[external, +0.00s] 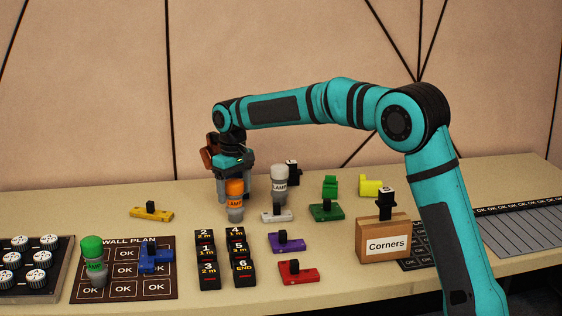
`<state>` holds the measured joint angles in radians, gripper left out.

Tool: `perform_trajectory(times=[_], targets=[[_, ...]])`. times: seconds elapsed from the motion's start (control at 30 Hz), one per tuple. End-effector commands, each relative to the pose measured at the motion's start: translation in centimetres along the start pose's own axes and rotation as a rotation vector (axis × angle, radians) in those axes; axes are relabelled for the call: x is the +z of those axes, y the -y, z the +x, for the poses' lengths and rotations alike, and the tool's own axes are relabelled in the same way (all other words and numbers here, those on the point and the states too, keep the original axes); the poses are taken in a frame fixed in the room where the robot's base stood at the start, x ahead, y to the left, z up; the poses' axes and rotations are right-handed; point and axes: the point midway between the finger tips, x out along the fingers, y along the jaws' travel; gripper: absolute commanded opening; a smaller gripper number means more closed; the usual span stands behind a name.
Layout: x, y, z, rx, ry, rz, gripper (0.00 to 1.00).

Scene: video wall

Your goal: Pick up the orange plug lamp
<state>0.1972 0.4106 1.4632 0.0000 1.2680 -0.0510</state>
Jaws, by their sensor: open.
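The orange plug lamp (235,188) has an orange top marked LAMP and a grey lower body. It stands upright on the table, left of a white-topped lamp (280,178). My gripper (234,198) points down right at the orange lamp, with a dark finger visible just left of it. The gripper is open. The lamp stands in front of part of the gripper, so I cannot tell whether it is between the fingers or just in front of them.
A yellow piece (152,212) lies to the left. Numbered black blocks (207,256) stand in front. White, purple (287,243), red and green pieces lie to the right. The Corners box (383,240) stands farther right. A green lamp (93,255) and blue piece (156,260) are on the wall plan.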

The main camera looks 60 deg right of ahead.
Motion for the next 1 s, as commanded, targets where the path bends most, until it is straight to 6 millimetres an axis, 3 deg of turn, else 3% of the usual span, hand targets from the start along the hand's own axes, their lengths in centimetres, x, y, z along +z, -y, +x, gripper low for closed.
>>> perform_trajectory(times=[0.2,0.47,0.73,1.0], targets=[[0.0,0.1,2.8,0.001,0.000,0.001,0.74],[0.0,0.1,3.1,0.001,-0.001,0.001,0.74],[0.0,0.1,3.1,0.001,-0.001,0.001,0.23],[0.0,0.1,2.9,0.001,-0.002,0.001,0.23]])
